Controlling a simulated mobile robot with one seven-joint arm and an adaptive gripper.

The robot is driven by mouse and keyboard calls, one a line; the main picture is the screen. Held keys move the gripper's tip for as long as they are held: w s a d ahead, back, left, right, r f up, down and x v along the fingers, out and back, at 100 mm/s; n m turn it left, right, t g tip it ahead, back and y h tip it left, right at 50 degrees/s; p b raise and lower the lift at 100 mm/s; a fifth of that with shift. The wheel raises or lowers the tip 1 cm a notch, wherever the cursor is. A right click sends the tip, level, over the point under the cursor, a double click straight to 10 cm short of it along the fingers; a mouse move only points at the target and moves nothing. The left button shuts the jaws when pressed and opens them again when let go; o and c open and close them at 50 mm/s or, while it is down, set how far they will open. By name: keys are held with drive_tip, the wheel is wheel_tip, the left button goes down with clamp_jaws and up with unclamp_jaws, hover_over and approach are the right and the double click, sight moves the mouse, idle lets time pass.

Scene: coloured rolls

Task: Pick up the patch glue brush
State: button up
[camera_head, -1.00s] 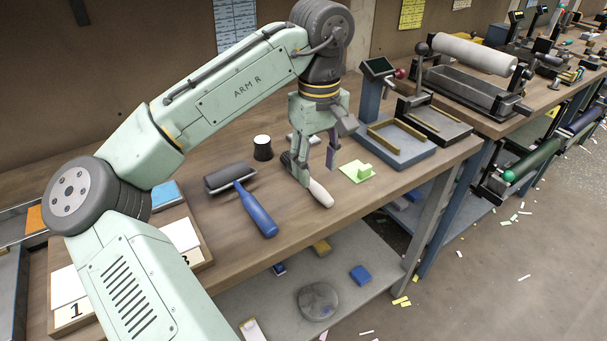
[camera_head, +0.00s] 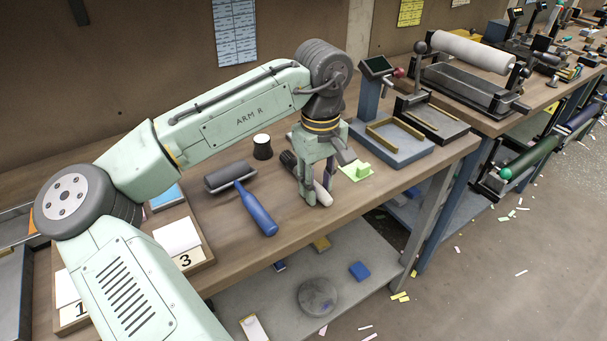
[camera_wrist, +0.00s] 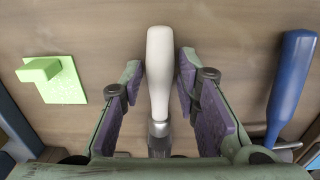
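The brush that I take as the patch glue brush lies on the bench, with dark bristles (camera_head: 288,159) at the back and a pale handle (camera_head: 323,194) towards the front edge. In the wrist view its handle (camera_wrist: 160,75) runs upright in the picture, with a metal collar below. My gripper (camera_head: 318,190) is down over the brush, one finger on each side of the handle. In the wrist view my gripper (camera_wrist: 158,85) is open, with a gap showing between each purple pad and the handle. The bristles are hidden in the wrist view.
A roller with a blue handle (camera_head: 257,208) lies left of the brush. A green pad with a block (camera_head: 357,170) lies to the right. A dark pot with a white top (camera_head: 262,147) stands behind. A blue-grey press (camera_head: 392,148) stands further right.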

clamp_jaws()
drive_tip(key=shift+r, duration=0.15)
